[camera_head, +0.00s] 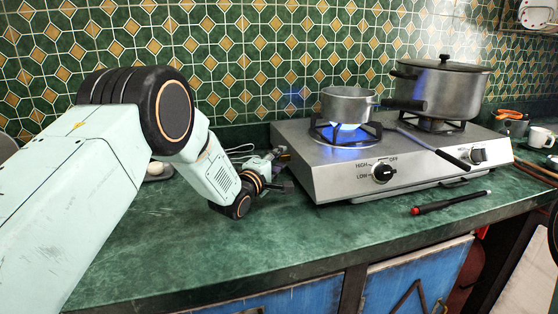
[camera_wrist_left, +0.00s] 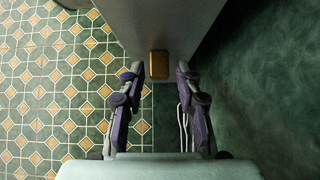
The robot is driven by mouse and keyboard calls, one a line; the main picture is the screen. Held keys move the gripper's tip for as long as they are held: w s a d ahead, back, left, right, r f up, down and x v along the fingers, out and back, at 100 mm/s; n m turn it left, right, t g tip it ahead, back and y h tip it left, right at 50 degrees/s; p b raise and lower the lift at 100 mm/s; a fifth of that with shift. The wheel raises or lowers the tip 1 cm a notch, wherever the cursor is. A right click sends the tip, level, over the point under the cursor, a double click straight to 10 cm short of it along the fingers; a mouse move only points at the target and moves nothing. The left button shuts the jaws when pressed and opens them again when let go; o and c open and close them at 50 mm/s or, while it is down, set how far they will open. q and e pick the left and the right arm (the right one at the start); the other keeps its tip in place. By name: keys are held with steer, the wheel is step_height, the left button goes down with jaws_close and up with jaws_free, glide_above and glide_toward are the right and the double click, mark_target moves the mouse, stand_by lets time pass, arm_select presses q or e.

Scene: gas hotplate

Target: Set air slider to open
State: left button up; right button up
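The gas hotplate (camera_head: 335,178) stands on the green counter, and its left side faces my left gripper (camera_head: 285,170). In the left wrist view, a small brass-coloured block (camera_wrist_left: 159,65), which looks like the air slider, sits on the underside or side of the hotplate body (camera_wrist_left: 165,20). My left gripper (camera_wrist_left: 160,72) is open, with one finger on each side of the block and a gap to each. My right gripper is not in view.
A small pan (camera_head: 348,104) sits over a lit blue flame (camera_head: 345,135). A large lidded pot (camera_head: 445,88) stands on the rear right burner. A control knob (camera_head: 383,173) is on the front. A black and red stick (camera_head: 450,202) lies in front. White wires (camera_head: 240,150) lie behind my gripper.

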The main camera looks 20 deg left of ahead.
arm_select(q)
steer(key=shift+o, duration=0.5)
steer(key=shift+s+d+r, duration=0.1)
steer(key=shift+s+d, duration=0.05)
steer(key=shift+d, duration=0.1)
steer(key=shift+s+a, duration=0.25)
steer(key=shift+s, duration=0.1)
steer(key=s, duration=0.3)
steer(key=s+a, duration=0.1)
steer(key=s, duration=0.7)
steer(key=shift+a, duration=0.35)
steer(key=shift+s, duration=0.1)
